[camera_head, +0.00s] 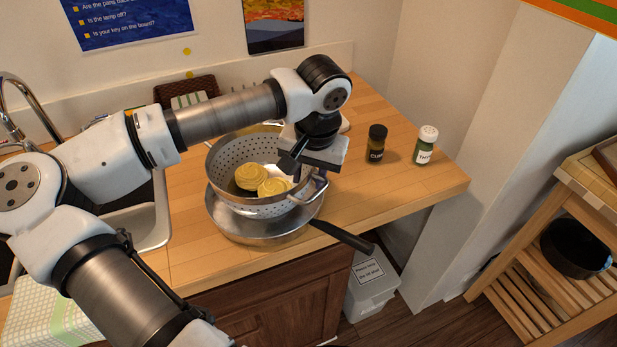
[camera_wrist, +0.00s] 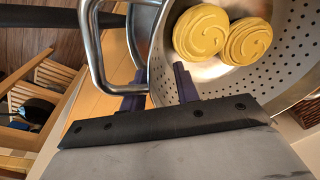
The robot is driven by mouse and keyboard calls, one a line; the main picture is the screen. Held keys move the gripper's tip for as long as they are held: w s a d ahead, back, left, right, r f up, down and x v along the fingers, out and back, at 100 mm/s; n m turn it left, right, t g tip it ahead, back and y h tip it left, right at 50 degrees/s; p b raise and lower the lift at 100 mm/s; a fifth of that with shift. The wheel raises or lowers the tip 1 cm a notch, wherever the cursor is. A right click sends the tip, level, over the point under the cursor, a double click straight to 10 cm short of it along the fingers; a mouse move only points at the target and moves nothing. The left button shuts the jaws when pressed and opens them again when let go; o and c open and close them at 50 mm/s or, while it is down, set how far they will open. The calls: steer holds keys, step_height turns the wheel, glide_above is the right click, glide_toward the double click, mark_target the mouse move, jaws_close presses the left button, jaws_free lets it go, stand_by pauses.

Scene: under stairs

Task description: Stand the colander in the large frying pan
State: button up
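The steel colander (camera_head: 222,171) is over the large frying pan (camera_head: 231,229), its lower part within the pan's outline. It leans a little. I cannot tell whether its base touches the pan. Two yellow nest-shaped pieces (camera_head: 250,177) lie in the colander. My gripper (camera_head: 308,172) points down at the colander's right side, by its loop handle. In the wrist view my fingers (camera_wrist: 160,90) straddle the colander's rim next to the handle (camera_wrist: 96,62), one outside and one inside. Whether they press on the rim is not clear.
The pan's dark handle (camera_head: 343,236) sticks out over the counter's front edge. Two spice jars (camera_head: 376,144) (camera_head: 426,145) stand at the right on the wooden counter (camera_head: 400,195). A sink (camera_head: 145,222) is at the left. A wooden shelf (camera_head: 545,235) holds a black pot (camera_head: 577,250).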

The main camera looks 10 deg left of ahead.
step_height(320, 180, up, 11)
steer(key=s+d+b, duration=0.1)
steer(key=shift+d+f+b, duration=0.15)
steer(key=shift+b, duration=0.15)
